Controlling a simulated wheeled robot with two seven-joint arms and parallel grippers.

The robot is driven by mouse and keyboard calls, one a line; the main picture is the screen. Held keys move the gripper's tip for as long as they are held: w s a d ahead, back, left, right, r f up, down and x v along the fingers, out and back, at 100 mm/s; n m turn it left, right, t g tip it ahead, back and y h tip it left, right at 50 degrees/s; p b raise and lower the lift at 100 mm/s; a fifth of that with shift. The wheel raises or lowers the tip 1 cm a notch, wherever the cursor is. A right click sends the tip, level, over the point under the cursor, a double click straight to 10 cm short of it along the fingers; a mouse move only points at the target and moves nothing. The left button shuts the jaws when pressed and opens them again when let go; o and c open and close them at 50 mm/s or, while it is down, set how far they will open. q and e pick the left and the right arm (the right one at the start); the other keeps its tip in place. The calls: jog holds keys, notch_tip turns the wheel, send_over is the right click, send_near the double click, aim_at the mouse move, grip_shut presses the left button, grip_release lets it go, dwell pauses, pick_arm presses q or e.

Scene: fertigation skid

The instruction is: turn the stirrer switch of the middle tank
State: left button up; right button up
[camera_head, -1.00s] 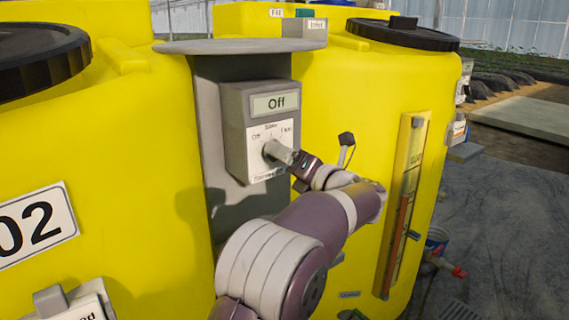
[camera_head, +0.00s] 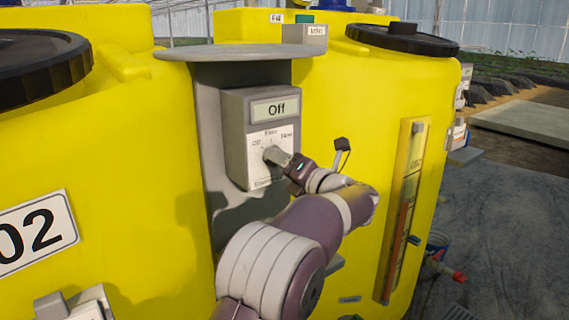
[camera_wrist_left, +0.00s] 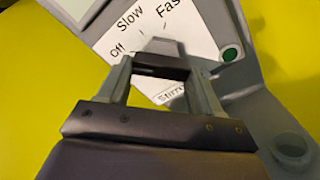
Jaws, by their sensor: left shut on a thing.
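The stirrer switch box (camera_head: 236,150) is a grey box on a grey panel between two yellow tanks. Its display (camera_head: 275,108) reads "Off". Its white dial plate (camera_head: 284,133) is marked Off, Slow and Fast, and shows in the left wrist view too (camera_wrist_left: 190,32). My left gripper (camera_head: 277,157) is at the dial, covering part of it. In the left wrist view my left gripper (camera_wrist_left: 160,73) has its fingers on both sides of the grey knob (camera_wrist_left: 163,47), shut on it. The knob's exact pointing is hard to tell. My right gripper is not in view.
A grey round cover (camera_head: 240,51) overhangs the box. The left yellow tank (camera_head: 110,160) bears the label 02 (camera_head: 35,233). A level gauge (camera_head: 404,210) runs down the right tank (camera_head: 330,95). A green round button (camera_wrist_left: 230,54) sits beside the dial.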

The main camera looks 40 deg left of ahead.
pick_arm(q)
jog(key=shift+r+m+p, duration=0.2)
jog(key=shift+m+p, duration=4.15)
jog(key=shift+p, duration=0.15)
jog(key=shift+r+m+p, duration=0.15)
jog(key=shift+m+p, duration=4.2)
jog(key=shift+p, duration=0.15)
jog(key=o, duration=1.1)
jog(key=shift+c, duration=0.2)
jog(key=shift+d, duration=0.1)
jog(key=v, duration=1.2)
jog(key=shift+d, duration=0.3)
